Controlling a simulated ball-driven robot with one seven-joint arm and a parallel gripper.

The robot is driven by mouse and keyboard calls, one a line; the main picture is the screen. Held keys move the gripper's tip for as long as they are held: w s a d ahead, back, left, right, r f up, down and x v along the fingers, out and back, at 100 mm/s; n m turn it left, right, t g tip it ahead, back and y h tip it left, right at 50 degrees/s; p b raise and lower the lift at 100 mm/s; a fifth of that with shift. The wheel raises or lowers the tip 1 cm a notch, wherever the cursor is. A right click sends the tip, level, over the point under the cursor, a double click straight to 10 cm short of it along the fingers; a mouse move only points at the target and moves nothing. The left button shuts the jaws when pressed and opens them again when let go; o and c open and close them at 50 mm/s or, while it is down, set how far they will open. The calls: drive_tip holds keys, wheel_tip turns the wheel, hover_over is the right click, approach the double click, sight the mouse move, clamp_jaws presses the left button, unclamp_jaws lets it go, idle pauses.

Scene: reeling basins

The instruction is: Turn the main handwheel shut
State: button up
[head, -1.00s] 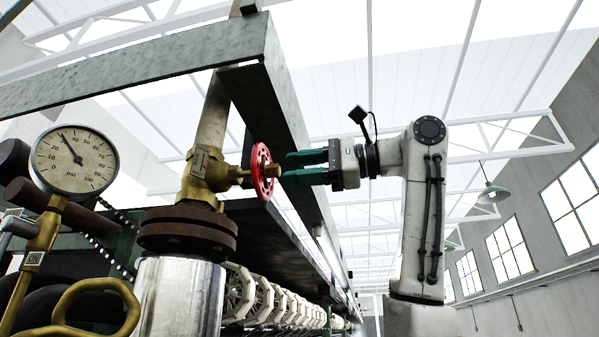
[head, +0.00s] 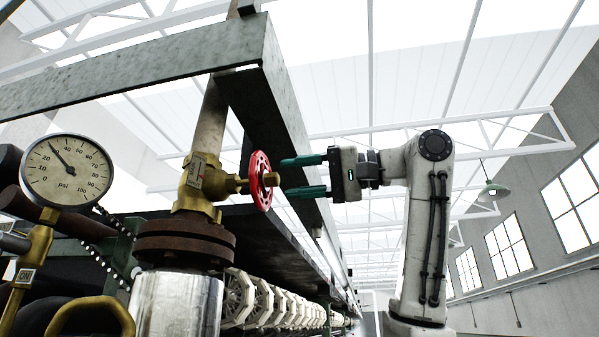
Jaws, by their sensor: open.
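The red handwheel (head: 259,181) is seen nearly edge-on in the head view. It sits on the stem of a brass valve (head: 201,184) above a rusty flange (head: 186,240) on a silver pipe. My gripper (head: 302,176) is just right of the wheel, its two green fingers pointing left at it, one above the other. The fingers are spread wide with a clear gap and nothing between them. The upper fingertip is close to the wheel's rim; I cannot tell whether it touches.
A pressure gauge (head: 67,172) and a brass handle (head: 90,318) stand at the left. A grey-green steel beam (head: 262,115) runs overhead and behind the wheel. White reels (head: 262,303) line up below. Free room lies right of my arm.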

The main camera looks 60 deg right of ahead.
sight(279, 179)
drive_tip(key=n+p, duration=0.1)
drive_tip(key=n, duration=0.4)
drive_tip(key=shift+r, duration=0.1)
drive_tip(key=n+p, duration=0.1)
drive_tip(key=n, duration=0.3)
drive_tip(key=shift+n, duration=0.4)
drive_tip(key=shift+p+x, duration=0.45)
drive_tip(key=shift+x, duration=1.1)
drive_tip(key=shift+c, duration=0.5)
